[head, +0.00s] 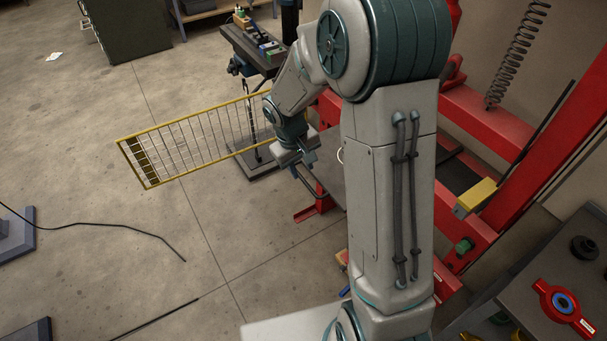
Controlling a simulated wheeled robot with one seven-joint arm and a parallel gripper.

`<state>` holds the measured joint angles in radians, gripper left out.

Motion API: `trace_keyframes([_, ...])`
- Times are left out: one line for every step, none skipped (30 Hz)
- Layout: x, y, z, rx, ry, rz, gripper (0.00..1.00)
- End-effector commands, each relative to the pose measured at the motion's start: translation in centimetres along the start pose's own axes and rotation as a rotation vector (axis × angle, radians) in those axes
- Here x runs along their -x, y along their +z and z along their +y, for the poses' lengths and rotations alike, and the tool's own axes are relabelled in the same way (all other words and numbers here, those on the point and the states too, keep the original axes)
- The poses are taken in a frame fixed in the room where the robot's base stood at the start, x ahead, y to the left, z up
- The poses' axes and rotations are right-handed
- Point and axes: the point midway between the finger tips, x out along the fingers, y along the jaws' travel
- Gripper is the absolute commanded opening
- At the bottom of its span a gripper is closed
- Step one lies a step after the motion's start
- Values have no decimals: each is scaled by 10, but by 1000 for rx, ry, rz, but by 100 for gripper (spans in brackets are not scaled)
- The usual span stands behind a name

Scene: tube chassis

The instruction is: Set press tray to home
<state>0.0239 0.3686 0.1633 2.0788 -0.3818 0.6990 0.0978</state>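A red press frame (468,112) stands on the right, largely behind my arm. A flat grey plate (330,172), which may be the press tray, shows at its left side, partly hidden by my arm. A dark curved bar (309,190), perhaps its handle, sticks out at the plate's left edge. My gripper (304,168) points down at this bar, touching or very close to it. I cannot tell whether its fingers are apart or closed on the bar.
A yellow barred guard (190,146) reaches left from behind my wrist. A workbench with a vise (250,45) stands behind. A grey table with a red-handled part (563,304) is at lower right. Black cables (110,224) lie on open floor at left.

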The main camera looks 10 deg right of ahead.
Motion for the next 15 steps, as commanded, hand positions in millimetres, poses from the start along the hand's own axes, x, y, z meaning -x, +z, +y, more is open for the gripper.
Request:
trace_keyframes([-10,0,0,0,-2,-4,32])
trace_keyframes([-15,1,0,1,-1,-4,32])
trace_keyframes([-22,1,-1,2,-1,-4,32])
trace_keyframes([-26,1,-1,1,-2,-4,32])
trace_keyframes([-30,0,-1,0,-1,-3,32])
trace_keyframes([-35,0,0,1,-1,-3,32])
trace_keyframes([-38,0,0,1,0,-3,32])
trace_keyframes([-40,0,0,1,0,-2,32])
trace_keyframes([-43,0,0,0,0,-1,32])
trace_keyframes([-45,0,0,0,0,-1,32])
trace_keyframes([-47,0,0,-1,0,-1,32])
trace_keyframes([-48,0,0,-1,0,-1,32])
trace_keyframes([-49,0,0,-1,0,0,32])
trace_keyframes([-50,0,0,-1,0,0,32])
trace_keyframes([-50,0,0,0,0,1,32])
